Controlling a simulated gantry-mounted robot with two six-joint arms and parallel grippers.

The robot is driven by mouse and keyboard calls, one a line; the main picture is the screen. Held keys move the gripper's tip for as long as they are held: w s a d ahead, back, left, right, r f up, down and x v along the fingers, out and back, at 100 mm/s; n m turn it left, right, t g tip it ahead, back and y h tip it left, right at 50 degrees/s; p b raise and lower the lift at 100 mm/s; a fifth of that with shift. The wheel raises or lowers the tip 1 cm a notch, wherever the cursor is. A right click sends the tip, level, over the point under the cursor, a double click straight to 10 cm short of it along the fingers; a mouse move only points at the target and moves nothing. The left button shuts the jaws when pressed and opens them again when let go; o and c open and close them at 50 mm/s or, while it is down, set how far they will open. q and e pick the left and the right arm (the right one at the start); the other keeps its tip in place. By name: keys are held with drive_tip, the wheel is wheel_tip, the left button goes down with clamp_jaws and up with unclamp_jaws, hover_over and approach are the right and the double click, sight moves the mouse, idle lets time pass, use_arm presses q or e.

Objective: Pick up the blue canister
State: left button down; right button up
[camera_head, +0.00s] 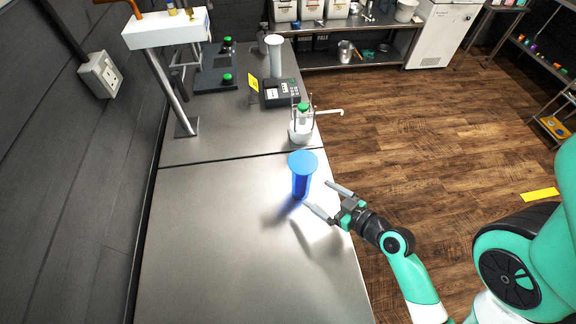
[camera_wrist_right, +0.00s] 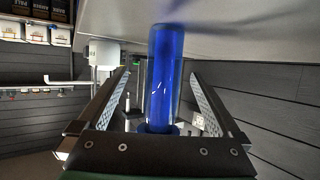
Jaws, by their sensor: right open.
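The blue canister (camera_head: 301,182) stands upright on the steel table (camera_head: 215,235), near its right edge in the head view. It has a wide flat blue top. My right gripper (camera_head: 328,201) is open just to the right of the canister, with its fingers pointing toward it. In the right wrist view the canister (camera_wrist_right: 164,80) appears upside down between the two open fingers (camera_wrist_right: 160,100) and looks free of both. My left gripper is not in view.
A white device with a green cap (camera_head: 301,125) and a side spout stands behind the canister. A black scale (camera_head: 281,93) and a white stand (camera_head: 167,31) are farther back. The near part of the table is clear. A dark wall (camera_head: 70,170) borders the left.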

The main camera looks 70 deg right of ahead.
sight(309, 189)
drive_tip(key=shift+f, duration=0.1)
drive_tip(key=p+x, duration=0.1)
drive_tip(key=x, duration=0.4)
drive_tip(key=shift+w+f, duration=0.15)
drive_tip(key=shift+w, duration=0.15)
drive_tip(key=shift+w+d, duration=0.1)
drive_tip(key=shift+w, duration=0.3)
drive_tip(key=x, duration=0.4)
drive_tip(key=shift+w, duration=0.4)
clamp_jaws()
